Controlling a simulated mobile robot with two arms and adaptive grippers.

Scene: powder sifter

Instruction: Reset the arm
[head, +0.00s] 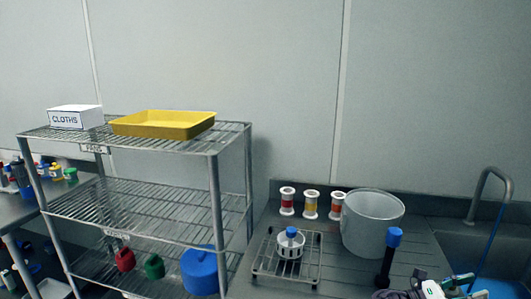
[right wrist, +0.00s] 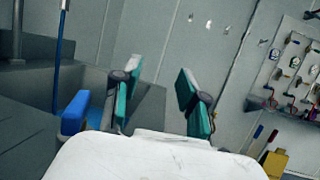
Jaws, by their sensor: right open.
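My right gripper (head: 462,284) is at the bottom right of the head view, in front of the sink. In the right wrist view the gripper (right wrist: 158,98) shows its two teal-padded fingers spread apart with nothing between them. A white slotted cup with a blue knob (head: 290,244) stands on a small wire rack (head: 262,270) on the counter, apart from the gripper. A black tool with a blue top (head: 394,238) stands upright left of the gripper. My left gripper is not in the head view.
A large grey bucket (head: 372,225) and several striped spools (head: 287,201) stand at the back of the counter. The sink faucet (head: 492,180) rises at the right. A wire shelf (head: 130,205) at left holds a yellow tray (head: 163,124) and a cloths box (head: 75,117).

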